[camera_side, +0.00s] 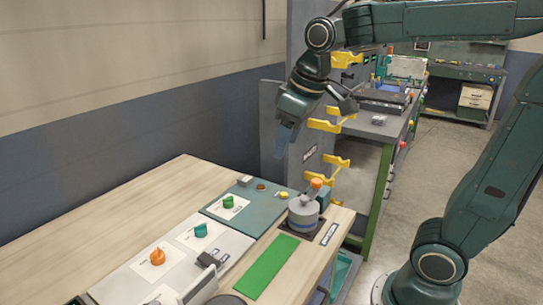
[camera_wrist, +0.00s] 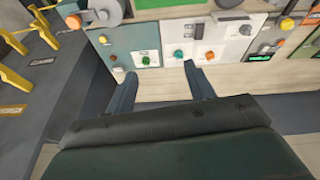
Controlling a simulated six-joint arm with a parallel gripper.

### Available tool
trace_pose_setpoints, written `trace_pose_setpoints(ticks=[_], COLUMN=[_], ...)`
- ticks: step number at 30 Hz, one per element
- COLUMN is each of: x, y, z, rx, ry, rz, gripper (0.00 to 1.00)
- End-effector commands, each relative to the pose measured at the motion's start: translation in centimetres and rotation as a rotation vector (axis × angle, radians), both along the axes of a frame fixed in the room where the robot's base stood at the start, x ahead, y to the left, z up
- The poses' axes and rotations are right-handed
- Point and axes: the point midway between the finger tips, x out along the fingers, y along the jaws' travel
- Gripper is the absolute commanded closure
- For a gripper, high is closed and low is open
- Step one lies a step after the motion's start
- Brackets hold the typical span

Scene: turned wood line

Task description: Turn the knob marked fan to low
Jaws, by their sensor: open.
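Three knobs sit on the bench panels: a green knob (camera_side: 228,201) on the teal panel, a teal knob (camera_side: 201,230) and an orange knob (camera_side: 157,257) on pale plates. In the wrist view the green knob (camera_wrist: 146,60), teal knob (camera_wrist: 179,54) and orange knob (camera_wrist: 209,55) stand in a row beyond my fingertips. Their labels are too small to read, so I cannot tell which is marked fan. My gripper (camera_side: 286,140) is open and empty, above and behind the bench, apart from all knobs. In the wrist view my gripper (camera_wrist: 160,71) has its fingers spread.
A grey pot with an orange top (camera_side: 303,212) stands right of the teal panel, by a green strip (camera_side: 267,265). Yellow hooks (camera_side: 322,126) stick out from a grey board near my gripper. The bare wood (camera_side: 120,222) behind the panels is clear.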

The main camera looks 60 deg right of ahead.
Motion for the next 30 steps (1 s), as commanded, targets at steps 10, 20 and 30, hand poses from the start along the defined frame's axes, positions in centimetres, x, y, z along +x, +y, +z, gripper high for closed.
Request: trace_pose_setpoints(ticks=[10, 20, 30], x=[8.0, 15.0, 21.3], y=[-1.8, -3.9, -6.4], z=[-1.1, -4.2, -9.6], rx=[-0.02, -0.03, -0.029], ry=[0.096, 0.183, 0.269], rz=[0.063, 0.127, 0.195], gripper=[0.46, 0.46, 0.46])
